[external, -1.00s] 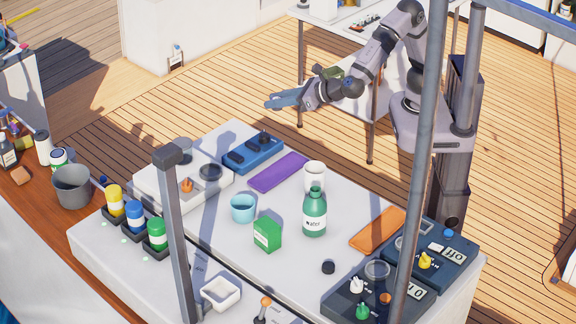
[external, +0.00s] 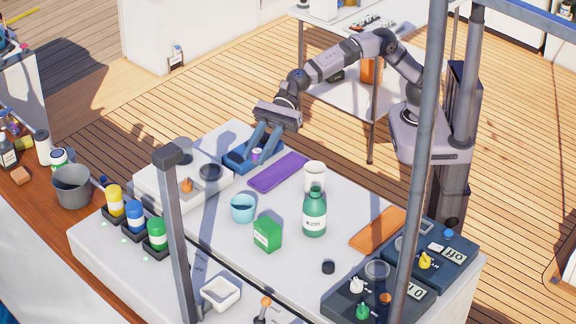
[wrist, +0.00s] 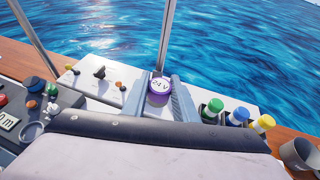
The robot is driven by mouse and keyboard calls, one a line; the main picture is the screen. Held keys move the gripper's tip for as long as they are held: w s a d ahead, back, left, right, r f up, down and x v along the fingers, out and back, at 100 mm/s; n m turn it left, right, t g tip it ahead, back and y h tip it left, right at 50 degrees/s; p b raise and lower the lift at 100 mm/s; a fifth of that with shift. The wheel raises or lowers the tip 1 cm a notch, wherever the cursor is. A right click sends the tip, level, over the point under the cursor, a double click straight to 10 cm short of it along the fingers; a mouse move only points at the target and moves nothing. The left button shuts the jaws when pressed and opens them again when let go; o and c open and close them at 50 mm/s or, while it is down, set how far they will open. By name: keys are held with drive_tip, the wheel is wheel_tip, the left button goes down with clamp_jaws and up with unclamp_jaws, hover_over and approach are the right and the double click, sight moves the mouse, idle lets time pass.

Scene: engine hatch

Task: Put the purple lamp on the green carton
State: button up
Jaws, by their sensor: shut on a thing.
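The purple lamp (external: 257,154) has a pale top marked 24 V. My gripper (external: 262,152) points down over the blue panel at the back left of the worktop and is shut on the lamp. In the wrist view the lamp (wrist: 159,91) sits between the two fingers. I cannot tell whether it still touches the blue panel. The green carton (external: 267,234) stands upright near the middle of the worktop, in front of and apart from my gripper. The carton is not visible in the wrist view.
A light blue cup (external: 243,208) stands left of the carton, and a green bottle (external: 314,213) and white cup (external: 315,176) to its right. A purple mat (external: 279,172) lies beside the blue panel (external: 240,158). A grey post (external: 176,235) rises at the front left.

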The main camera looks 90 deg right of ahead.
drive_tip(key=s+a+n+g+y, duration=0.1)
drive_tip(key=s+n+g, duration=0.1)
hover_over(267, 224)
wheel_tip(267, 224, down, 10)
drive_tip(key=shift+g, duration=0.3)
drive_tip(key=shift+f+p, duration=0.95)
drive_tip(key=shift+f, duration=4.9)
drive_tip(key=shift+f+b, duration=0.2)
drive_tip(key=shift+b, duration=0.15)
drive_tip(key=o, duration=1.1)
drive_tip(key=shift+c, duration=0.2)
drive_tip(key=shift+r, duration=0.15)
